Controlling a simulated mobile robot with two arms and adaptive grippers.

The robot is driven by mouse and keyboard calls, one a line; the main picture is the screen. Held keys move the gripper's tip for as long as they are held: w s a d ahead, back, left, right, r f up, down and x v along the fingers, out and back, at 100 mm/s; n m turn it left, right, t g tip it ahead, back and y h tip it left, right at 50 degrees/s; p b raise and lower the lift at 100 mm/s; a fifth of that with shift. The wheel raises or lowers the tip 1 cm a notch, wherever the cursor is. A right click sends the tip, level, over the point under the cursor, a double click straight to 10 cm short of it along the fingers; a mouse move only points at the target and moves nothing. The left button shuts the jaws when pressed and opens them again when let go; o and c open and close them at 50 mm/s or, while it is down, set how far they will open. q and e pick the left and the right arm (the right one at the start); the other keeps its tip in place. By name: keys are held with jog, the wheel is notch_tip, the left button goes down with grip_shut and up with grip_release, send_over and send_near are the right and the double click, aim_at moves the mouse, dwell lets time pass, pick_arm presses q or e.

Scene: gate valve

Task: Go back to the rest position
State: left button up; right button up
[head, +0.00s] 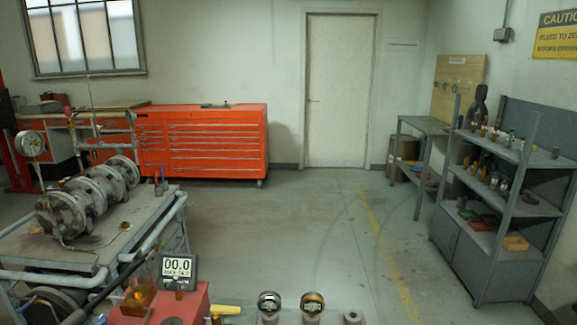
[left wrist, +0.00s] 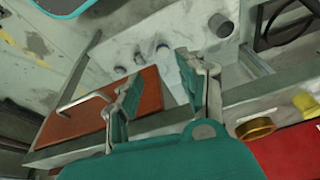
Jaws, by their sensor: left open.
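My left gripper (left wrist: 160,75) shows only in the left wrist view. Its two teal-padded fingers are spread apart with nothing between them. Beyond the fingers lie a whitish surface (left wrist: 118,48) with small dark round pieces and a grey cylinder (left wrist: 220,25). A red-brown panel (left wrist: 130,105) lies partly behind the left finger. Neither gripper shows in the head view. The grey valve assembly (head: 90,195) lies on a metal cart at the left of the head view, with a round dial gauge (head: 31,143) above its left end.
A red surface (head: 190,303) with a display reading 00.0 (head: 178,268) is at the lower left. A red tool cabinet (head: 200,142) stands at the back, and shelves (head: 505,150) at the right. The middle floor is clear.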

pick_arm(q)
jog(key=s+f+g, duration=0.1)
jog(key=s+f, duration=0.2)
jog(key=f, duration=0.9)
jog(key=s+f, duration=0.3)
jog(key=f, duration=0.9)
jog(key=s+a+f+g, duration=0.1)
jog(key=s+a+f, duration=0.2)
jog(key=s+f, duration=0.8)
jog(key=shift+s+f, duration=0.15)
jog(key=shift+s, duration=1.1)
